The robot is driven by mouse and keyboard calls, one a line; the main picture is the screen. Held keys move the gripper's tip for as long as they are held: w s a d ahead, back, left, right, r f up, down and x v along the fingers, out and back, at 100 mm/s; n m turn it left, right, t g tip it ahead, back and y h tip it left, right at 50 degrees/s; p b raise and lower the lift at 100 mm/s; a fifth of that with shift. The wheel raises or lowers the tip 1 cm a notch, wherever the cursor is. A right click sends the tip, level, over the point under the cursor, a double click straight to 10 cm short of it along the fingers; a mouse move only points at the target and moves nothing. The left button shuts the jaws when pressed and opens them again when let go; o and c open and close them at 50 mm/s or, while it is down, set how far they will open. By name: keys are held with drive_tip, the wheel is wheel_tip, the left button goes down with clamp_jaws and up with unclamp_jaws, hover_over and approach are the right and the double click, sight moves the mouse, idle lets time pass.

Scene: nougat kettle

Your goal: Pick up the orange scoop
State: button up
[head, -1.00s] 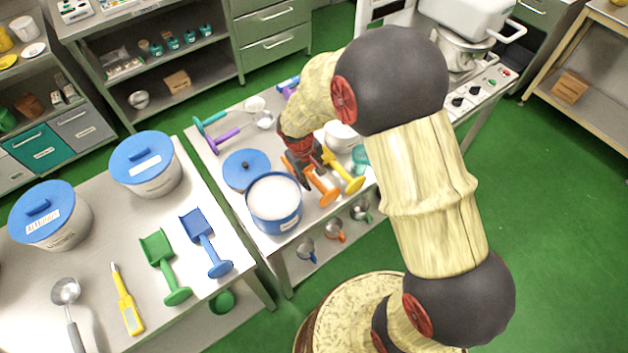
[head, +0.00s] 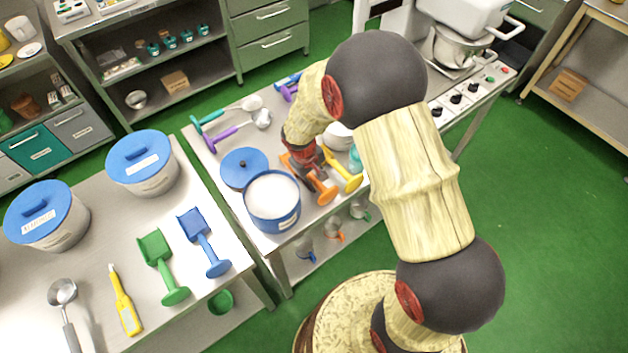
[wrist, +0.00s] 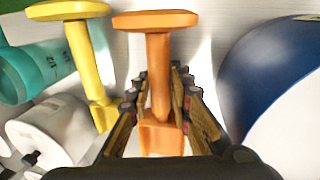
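The orange scoop (head: 326,192) lies on the metal table beside the white-filled blue pot, partly hidden by my gripper in the head view. In the wrist view, the orange scoop (wrist: 158,75) has its crossbar handle end at the top and its shaft running down between my fingers. My gripper (wrist: 161,82) is open, with one finger on each side of the shaft. Narrow gaps seem to remain, though contact is hard to judge. The scoop's lower part is partly hidden by the gripper body.
A yellow scoop (wrist: 85,60) lies close on the left in the wrist view, with a teal container (wrist: 40,70) beyond it. The blue pot (head: 272,215) stands close on the other side. A blue lid (head: 243,168) and purple scoop (head: 225,138) lie farther along the table.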

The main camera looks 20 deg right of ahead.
clamp_jaws()
drive_tip(key=shift+r, duration=0.15)
drive_tip(key=shift+r, duration=0.25)
wheel_tip(320, 180, up, 2)
drive_tip(key=shift+w+r+p, duration=0.1)
drive_tip(key=shift+p, duration=0.25)
drive_tip(key=s+r, duration=0.1)
drive_tip(key=r, duration=0.1)
drive_tip(key=s+r+p, duration=0.1)
drive_tip(key=s+r, duration=0.1)
drive_tip(key=s+d+r, duration=0.1)
drive_tip(key=s+r, duration=0.1)
drive_tip(key=shift+s+r, duration=0.2)
drive_tip(key=shift+r, duration=0.2)
drive_tip(key=s+d+r+p, duration=0.1)
drive_tip(key=s+r+p, duration=0.4)
drive_tip(key=s+r, duration=0.3)
drive_tip(key=shift+s+d, duration=0.3)
